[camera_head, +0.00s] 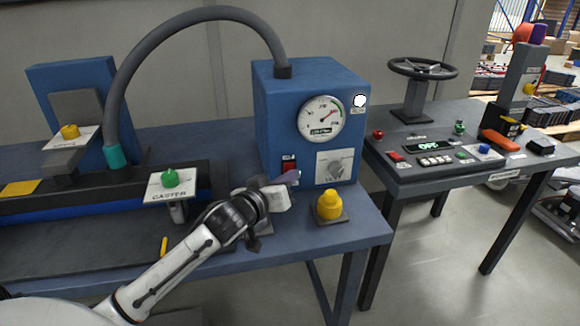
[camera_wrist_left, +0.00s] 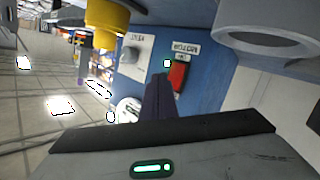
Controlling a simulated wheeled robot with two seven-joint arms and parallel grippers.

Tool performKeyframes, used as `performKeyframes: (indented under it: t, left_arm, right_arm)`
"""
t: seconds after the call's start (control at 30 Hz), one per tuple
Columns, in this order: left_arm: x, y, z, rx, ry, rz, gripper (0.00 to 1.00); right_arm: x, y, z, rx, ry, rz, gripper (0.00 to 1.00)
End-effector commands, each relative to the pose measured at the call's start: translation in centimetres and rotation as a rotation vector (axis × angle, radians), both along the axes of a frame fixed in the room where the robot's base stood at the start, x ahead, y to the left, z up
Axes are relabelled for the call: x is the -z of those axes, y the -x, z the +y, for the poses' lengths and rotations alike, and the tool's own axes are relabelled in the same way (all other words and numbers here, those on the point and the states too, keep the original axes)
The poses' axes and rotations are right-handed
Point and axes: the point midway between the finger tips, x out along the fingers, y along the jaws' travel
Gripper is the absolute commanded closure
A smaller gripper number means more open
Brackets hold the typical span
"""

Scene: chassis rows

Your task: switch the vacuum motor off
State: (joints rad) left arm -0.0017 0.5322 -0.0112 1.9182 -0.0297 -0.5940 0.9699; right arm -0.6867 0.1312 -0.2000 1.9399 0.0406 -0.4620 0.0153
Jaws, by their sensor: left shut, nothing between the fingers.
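The vacuum motor unit is a blue box (camera_head: 270,105) on the bench, with a round gauge (camera_head: 321,118) whose needle points up and right. A red switch (camera_head: 289,166) sits low on its front; in the left wrist view the red switch (camera_wrist_left: 178,76) is beside a plate lettered MOTOR (camera_wrist_left: 186,48). A small light (camera_wrist_left: 167,63) glows beside it. My left gripper (camera_head: 292,178) is shut and empty, its tips just in front of and below the switch. In the wrist view the closed fingers (camera_wrist_left: 160,95) point at the switch area; I cannot tell whether they touch it. My right gripper is not in view.
A vent knob (camera_head: 335,168) is right of the switch. A yellow knob (camera_head: 329,205) stands on the bench in front. A green caster knob (camera_head: 170,178) is to the left. A grey hose (camera_head: 190,22) arches into the box's top. A control desk (camera_head: 440,165) with a handwheel stands right.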

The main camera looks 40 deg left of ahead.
Motion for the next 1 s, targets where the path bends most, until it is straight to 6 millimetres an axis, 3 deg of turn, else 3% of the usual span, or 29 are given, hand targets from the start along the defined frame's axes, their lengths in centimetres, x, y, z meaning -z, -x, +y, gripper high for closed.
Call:
performKeyframes:
  t: [1.0]
  left_arm:
    - [-0.13,-0.56,0.65,0.000,0.000,0.000,1.00]
  right_arm:
    - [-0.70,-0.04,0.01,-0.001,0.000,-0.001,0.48]
